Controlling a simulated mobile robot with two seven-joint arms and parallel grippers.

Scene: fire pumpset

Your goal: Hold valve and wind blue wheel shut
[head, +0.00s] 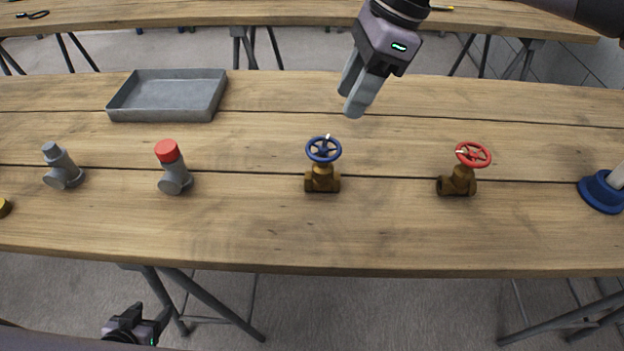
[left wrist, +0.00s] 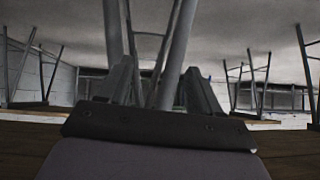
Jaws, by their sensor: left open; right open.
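A brass valve (head: 322,180) with a blue wheel (head: 323,149) stands upright on the wooden table, near the middle of the head view. A second brass valve (head: 457,181) with a red wheel (head: 473,155) stands to its right. My right gripper (head: 353,100) is open and empty, above the table behind and slightly right of the blue wheel, touching neither valve. My left gripper (head: 150,313) is open at the bottom left, off the table's front edge and below it. Its spread fingers (left wrist: 162,75) show in the left wrist view with nothing clearly held between them.
A grey tray (head: 117,101) lies at the back left. A grey fitting (head: 63,170) and a red-capped grey fitting (head: 172,178) stand left of the valves. A blue plunger (head: 600,192) is at the right edge. The table front (head: 330,235) before the valves is clear.

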